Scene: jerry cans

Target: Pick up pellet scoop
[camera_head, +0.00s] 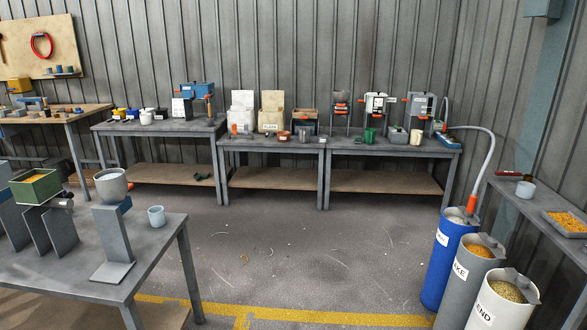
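No pellet scoop can be told for certain. A small dark and red handled item (510,174) lies at the back of the right bench, too small to identify. Three tall drums stand at the right: a blue one (442,268) with pale pellets, a grey one (462,290) with orange pellets and a white one (500,312) with yellowish pellets. A grey tray of yellow pellets (567,222) sits on the right bench. Neither of my grippers shows in the head view.
A grey table (160,250) at the near left holds a green bin (36,187), a stand with a grey bowl (111,184) and a blue cup (156,216). Workbenches (275,144) with machines and containers line the back wall. The middle floor is largely clear.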

